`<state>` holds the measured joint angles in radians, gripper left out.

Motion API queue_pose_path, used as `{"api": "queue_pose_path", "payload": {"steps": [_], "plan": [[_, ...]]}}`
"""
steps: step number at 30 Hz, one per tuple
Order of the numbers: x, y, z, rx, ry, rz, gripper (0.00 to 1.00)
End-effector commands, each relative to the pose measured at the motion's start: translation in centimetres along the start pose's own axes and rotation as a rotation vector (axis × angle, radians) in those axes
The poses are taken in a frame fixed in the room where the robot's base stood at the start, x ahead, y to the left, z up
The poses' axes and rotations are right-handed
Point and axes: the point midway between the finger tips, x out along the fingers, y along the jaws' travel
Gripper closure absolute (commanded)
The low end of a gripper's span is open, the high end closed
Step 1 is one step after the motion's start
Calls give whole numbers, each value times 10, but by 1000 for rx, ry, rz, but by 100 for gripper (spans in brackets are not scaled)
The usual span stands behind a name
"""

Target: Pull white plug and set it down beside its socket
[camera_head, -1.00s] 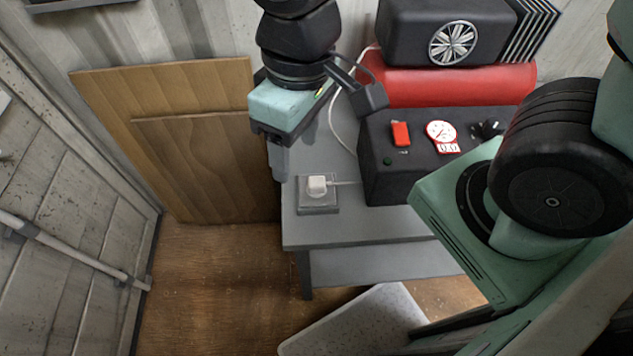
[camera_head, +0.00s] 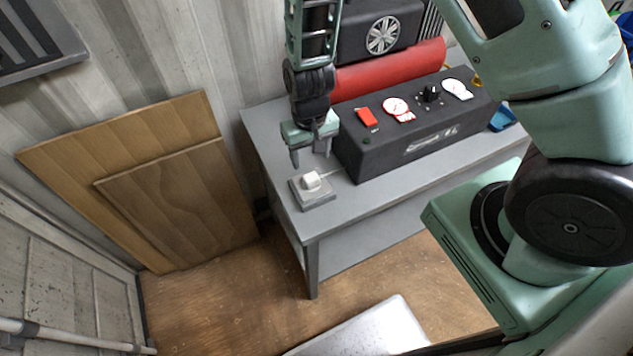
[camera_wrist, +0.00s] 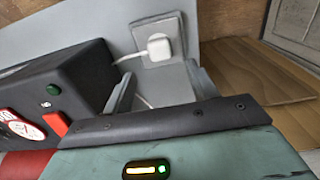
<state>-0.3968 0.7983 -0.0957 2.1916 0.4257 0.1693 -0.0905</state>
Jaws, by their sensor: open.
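The white plug (camera_head: 312,180) sits in its grey square socket (camera_head: 314,198) on the grey table, with a cord running from it toward the black control box. My gripper (camera_head: 310,156) is open and empty, just behind and above the plug, fingers pointing down. In the wrist view the plug (camera_wrist: 160,47) stands on the socket plate (camera_wrist: 152,27), beyond and between the two spread fingers of my gripper (camera_wrist: 158,82). The fingers do not appear to touch the plug.
The black control box (camera_head: 380,155) with red switch and gauges stands right of the socket. A red cylinder (camera_head: 395,70) lies behind it. Wooden boards (camera_head: 180,210) lean at the left wall.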

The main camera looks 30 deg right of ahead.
Motion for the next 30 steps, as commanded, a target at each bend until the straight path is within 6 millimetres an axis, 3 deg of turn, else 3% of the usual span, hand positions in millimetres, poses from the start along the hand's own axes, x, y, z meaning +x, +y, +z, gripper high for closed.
{"api": "queue_pose_path", "payload": {"steps": [16,30], "plan": [[9,0,0,0,1,1,42],[68,1,0,1,1,1,42]]}}
